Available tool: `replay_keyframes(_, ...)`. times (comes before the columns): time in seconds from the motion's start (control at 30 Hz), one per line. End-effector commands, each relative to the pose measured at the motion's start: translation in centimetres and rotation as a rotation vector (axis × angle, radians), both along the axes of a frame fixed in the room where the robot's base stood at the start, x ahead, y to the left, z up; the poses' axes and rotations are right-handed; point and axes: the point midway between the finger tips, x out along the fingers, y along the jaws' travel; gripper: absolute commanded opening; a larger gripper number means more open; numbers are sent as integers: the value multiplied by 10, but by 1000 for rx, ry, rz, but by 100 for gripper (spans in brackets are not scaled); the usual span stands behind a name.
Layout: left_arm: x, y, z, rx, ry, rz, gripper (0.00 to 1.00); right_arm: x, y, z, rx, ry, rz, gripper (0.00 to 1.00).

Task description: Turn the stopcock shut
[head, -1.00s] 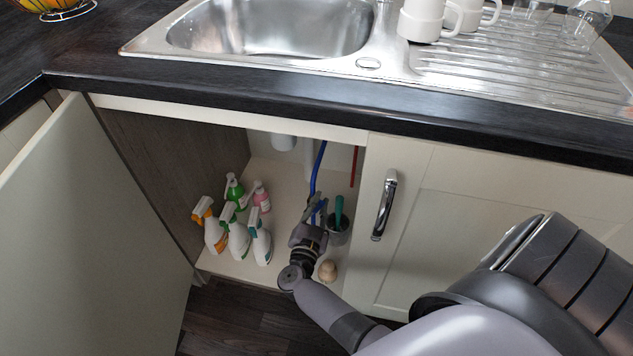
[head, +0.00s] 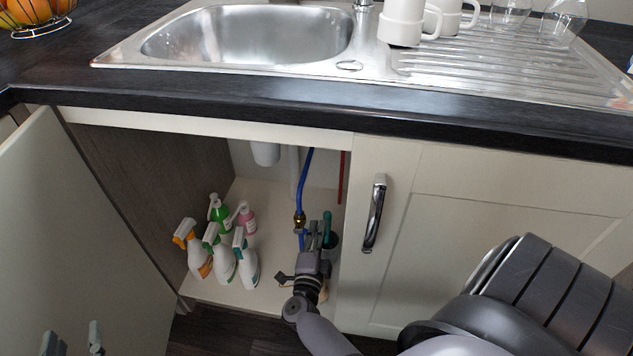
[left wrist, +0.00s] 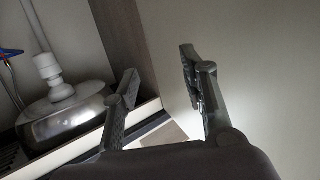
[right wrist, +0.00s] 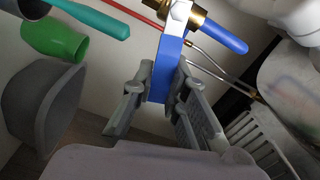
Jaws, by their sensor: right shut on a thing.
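The stopcock is a brass fitting (head: 300,219) on the blue pipe (head: 302,185) inside the open cupboard under the sink. Its brass body (right wrist: 185,12) shows at the top of the right wrist view. My right gripper (head: 315,238) is in the cupboard, just below and right of the brass fitting. In the right wrist view its fingers close on both sides of a flat blue lever (right wrist: 165,70) with a pale metal end at the brass. My left gripper (head: 72,340) is at the bottom left, by the cupboard door, with its fingers apart and empty.
Several spray bottles (head: 222,260) stand left of my right gripper. A dark pot (head: 334,242) with a green-handled tool is close on its right. The open door (head: 75,235) bounds the left, a closed door (head: 410,255) the right. A thin red pipe (head: 342,175) runs behind.

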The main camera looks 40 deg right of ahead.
Motion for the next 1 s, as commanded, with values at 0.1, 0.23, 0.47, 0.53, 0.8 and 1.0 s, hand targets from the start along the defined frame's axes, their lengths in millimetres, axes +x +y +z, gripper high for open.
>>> replay_keyframes(0.1,6,-6,22,-34,-134,-9,40,-2,0,-9,46,-47,-2,0)
replay_keyframes(0.23,7,-9,46,-65,-255,-17,40,-3,0,-12,86,-94,-2,0)
replay_keyframes(0.47,6,-12,71,-99,-382,-24,40,-3,-1,-15,128,-142,-1,0)
replay_keyframes(0.53,5,-12,75,-104,-401,-25,40,-3,-1,-15,134,-149,-1,0)
replay_keyframes(0.8,4,-13,79,-110,-422,-26,40,-3,-1,-15,140,-157,-1,0)
replay_keyframes(1.0,4,-12,79,-108,-421,-26,40,-3,-1,-15,139,-156,-1,0)
